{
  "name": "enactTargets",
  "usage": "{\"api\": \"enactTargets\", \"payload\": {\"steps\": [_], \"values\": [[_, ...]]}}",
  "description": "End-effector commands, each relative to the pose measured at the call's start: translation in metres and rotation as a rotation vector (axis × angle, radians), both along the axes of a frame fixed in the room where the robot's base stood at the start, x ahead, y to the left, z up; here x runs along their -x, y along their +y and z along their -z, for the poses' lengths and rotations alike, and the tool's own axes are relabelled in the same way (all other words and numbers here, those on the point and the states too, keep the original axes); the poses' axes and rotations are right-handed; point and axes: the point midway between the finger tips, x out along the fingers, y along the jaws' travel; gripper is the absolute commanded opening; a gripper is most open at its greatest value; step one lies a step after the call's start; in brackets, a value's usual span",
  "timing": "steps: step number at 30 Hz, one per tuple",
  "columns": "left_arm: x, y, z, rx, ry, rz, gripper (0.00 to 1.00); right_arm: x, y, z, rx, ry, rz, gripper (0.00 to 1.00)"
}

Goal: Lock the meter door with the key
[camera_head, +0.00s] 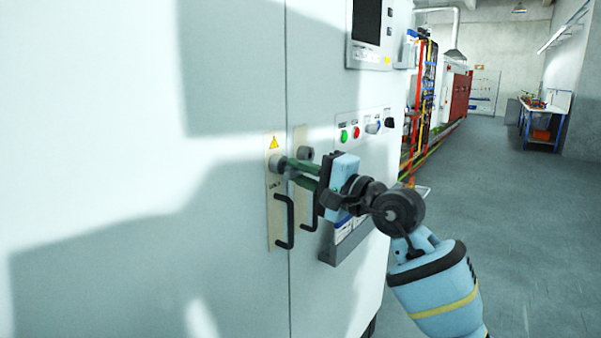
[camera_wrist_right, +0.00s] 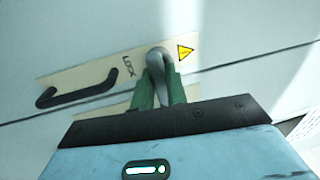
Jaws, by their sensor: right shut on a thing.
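The meter door (camera_head: 215,235) is a pale cabinet panel, flush beside its neighbour along a vertical seam. A cream plate (camera_head: 270,215) on it carries a yellow warning triangle, a round lock and a black handle (camera_head: 285,222). My right gripper (camera_head: 285,168) reaches the lock from the right, its green fingers shut on a grey key (camera_wrist_right: 155,65). In the right wrist view, the key's rounded grip sits between the fingertips (camera_wrist_right: 160,88), at the lock position beside the word "LOCK". The key's tip and the keyhole are hidden. My left gripper is not in view.
A second plate with a lock (camera_head: 306,154) and black handle stands just right of the seam, close to my fingers. A panel of buttons (camera_head: 356,132) and a document holder (camera_head: 345,240) are on the cabinet. Open floor (camera_head: 500,220) lies to the right.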

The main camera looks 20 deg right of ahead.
Motion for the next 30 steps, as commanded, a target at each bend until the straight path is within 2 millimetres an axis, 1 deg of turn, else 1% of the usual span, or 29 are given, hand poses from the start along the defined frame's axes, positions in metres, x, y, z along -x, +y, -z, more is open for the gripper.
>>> {"api": "enactTargets", "payload": {"steps": [5, 30], "values": [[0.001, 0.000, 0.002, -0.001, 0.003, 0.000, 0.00, 0.000, 0.000, 0.000, 0.009, -0.007, 0.000, 0.00], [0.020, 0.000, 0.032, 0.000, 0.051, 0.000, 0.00, 0.000, 0.000, 0.002, 0.223, -0.173, 0.000, 0.00]]}}
